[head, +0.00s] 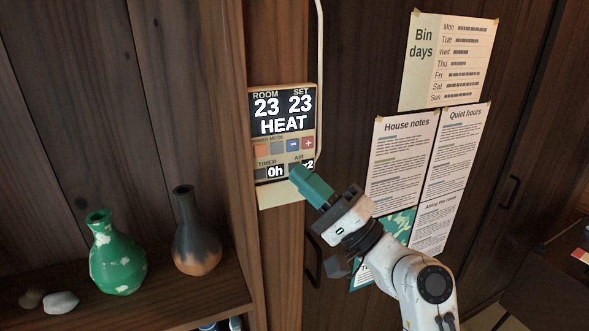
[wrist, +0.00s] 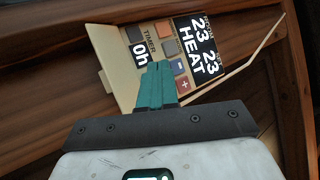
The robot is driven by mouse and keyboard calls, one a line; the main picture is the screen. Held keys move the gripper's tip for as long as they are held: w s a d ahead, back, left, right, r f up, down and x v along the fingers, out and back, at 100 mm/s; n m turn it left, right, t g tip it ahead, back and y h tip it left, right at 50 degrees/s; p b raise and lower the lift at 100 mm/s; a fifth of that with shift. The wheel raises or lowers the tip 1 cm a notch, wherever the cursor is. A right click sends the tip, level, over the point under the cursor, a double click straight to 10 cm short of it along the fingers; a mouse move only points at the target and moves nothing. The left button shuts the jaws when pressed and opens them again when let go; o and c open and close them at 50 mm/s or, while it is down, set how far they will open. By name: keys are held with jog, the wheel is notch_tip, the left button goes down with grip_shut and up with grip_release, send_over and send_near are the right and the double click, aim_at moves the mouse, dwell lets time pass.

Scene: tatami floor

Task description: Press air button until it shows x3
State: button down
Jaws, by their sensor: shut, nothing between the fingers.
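The control panel (head: 283,122) is a beige wall unit on a wooden post, with a dark screen reading ROOM 23, SET 23 and HEAT. Below the screen is a row of buttons, including a blue minus and a red plus (head: 308,143). Lower down, TIMER shows 0h and the AIR display (head: 308,164) shows "x2", partly covered. My gripper (head: 297,172) has teal fingers, shut and empty, with the tips at the panel's lower right by the AIR label. The fingers hide the air button; I cannot tell whether they touch it. In the wrist view the panel (wrist: 120,75) appears turned, behind the fingertips (wrist: 160,68).
A pale cable (head: 320,60) runs up from the panel. Paper notices (head: 403,150) hang on the dark wall to the right. A green vase (head: 117,255) and a dark vase (head: 196,235) stand on a shelf at lower left, with stones beside them.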

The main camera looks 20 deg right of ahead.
jog(key=shift+w, duration=0.4)
dwell(0.6)
jog(key=shift+s, duration=0.8)
jog(key=s, duration=0.5)
dwell(0.5)
dwell(1.5)
